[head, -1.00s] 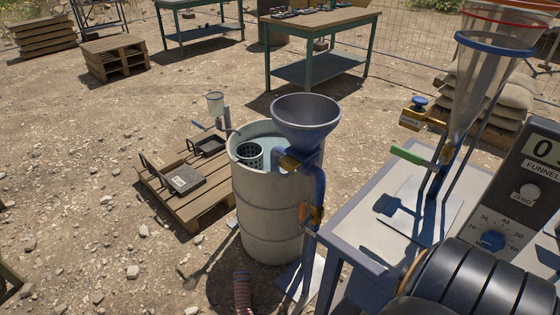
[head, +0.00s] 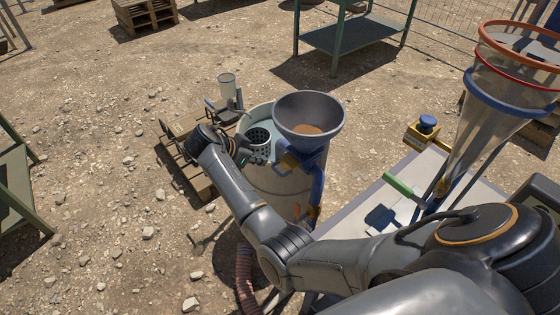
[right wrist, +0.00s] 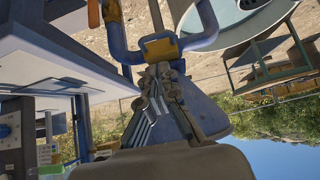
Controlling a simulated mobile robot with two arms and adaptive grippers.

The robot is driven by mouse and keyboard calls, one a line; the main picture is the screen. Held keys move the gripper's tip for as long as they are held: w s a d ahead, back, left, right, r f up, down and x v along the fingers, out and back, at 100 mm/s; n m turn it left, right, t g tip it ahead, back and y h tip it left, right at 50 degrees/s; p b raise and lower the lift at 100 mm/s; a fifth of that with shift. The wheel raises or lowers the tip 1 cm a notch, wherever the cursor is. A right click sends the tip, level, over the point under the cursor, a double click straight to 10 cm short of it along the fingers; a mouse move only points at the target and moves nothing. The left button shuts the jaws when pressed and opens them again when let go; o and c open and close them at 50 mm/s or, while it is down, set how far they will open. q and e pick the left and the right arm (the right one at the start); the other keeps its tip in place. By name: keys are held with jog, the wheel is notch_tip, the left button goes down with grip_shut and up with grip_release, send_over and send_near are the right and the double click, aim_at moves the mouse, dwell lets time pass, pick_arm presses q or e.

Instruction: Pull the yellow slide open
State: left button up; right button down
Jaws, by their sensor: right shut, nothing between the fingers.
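The yellow slide (head: 288,160) sits under the grey hopper (head: 308,118), on its blue neck beside the tank. My right arm reaches across from the lower right. Its gripper (head: 250,154) is shut and empty, left of the slide. In the right wrist view the fingertips (right wrist: 162,70) look very close to the yellow piece; I cannot tell whether they touch. Brown material lies inside the hopper. My left gripper is not in view.
The hopper stands at the rim of the pale round tank (head: 272,185), with a perforated basket (head: 258,140) in it. A bench (head: 385,180) with a clear funnel (head: 510,90) and green handle (head: 398,184) is at the right. A pallet (head: 195,175) lies left.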

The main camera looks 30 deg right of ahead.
aim_at(276, 170)
jog(key=shift+a, duration=0.1)
jog(key=p+x, duration=0.1)
jog(key=x, duration=0.8)
jog(key=shift+f+p, duration=0.1)
jog(key=shift+p, duration=0.25)
jog(key=shift+d+f, duration=0.35)
jog(key=shift+d, duration=0.1)
jog(key=shift+a, duration=0.1)
